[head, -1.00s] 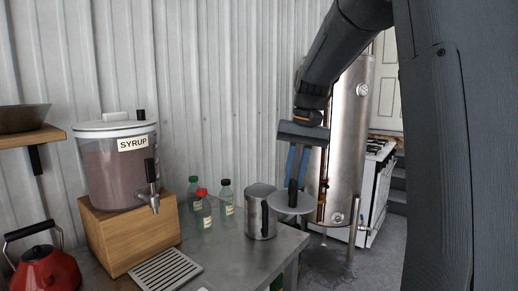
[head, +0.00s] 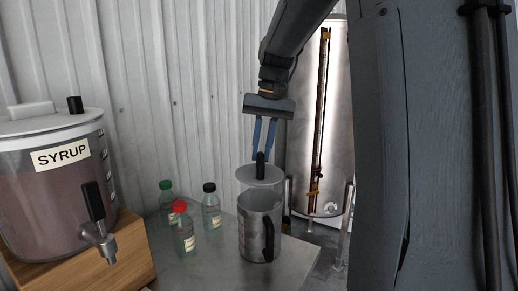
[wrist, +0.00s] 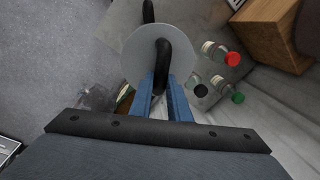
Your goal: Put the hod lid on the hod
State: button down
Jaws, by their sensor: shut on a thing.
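The hod lid (head: 247,173) is a flat grey disc with a black upright handle. My gripper (head: 263,151) points down and is shut on that handle; the lid hangs level from it. The hod (head: 255,228) looks to be the metal pitcher-shaped vessel with a black side handle, upright on the table's right part. In the head view the lid appears just over the hod's top, with a narrow gap; exact alignment is hard to tell. In the wrist view the lid (wrist: 140,52) hides nearly all of the hod, except its black handle (wrist: 148,11) beyond the edge.
Several small capped bottles, including a red-capped one (head: 184,228) and a black-capped one (head: 211,206), stand left of the hod. A syrup dispenser (head: 55,190) on a wooden block is farther left. A tall metal tank (head: 335,120) stands behind right.

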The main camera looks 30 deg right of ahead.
jog(key=shift+a+p, duration=0.15)
jog(key=shift+p, duration=0.15)
jog(key=shift+s+a+r+p, duration=0.1)
jog(key=shift+s+p, duration=0.05)
jog(key=shift+p, duration=0.15)
jog(key=shift+f+b, duration=1.05)
jog(key=shift+f, duration=2.15)
jog(key=shift+p, duration=0.6)
jog(key=shift+f+p, duration=0.65)
jog(key=shift+f, duration=0.05)
dwell(0.6)
jog(key=c, duration=1.3)
grip_release()
jog(key=shift+r, duration=0.1)
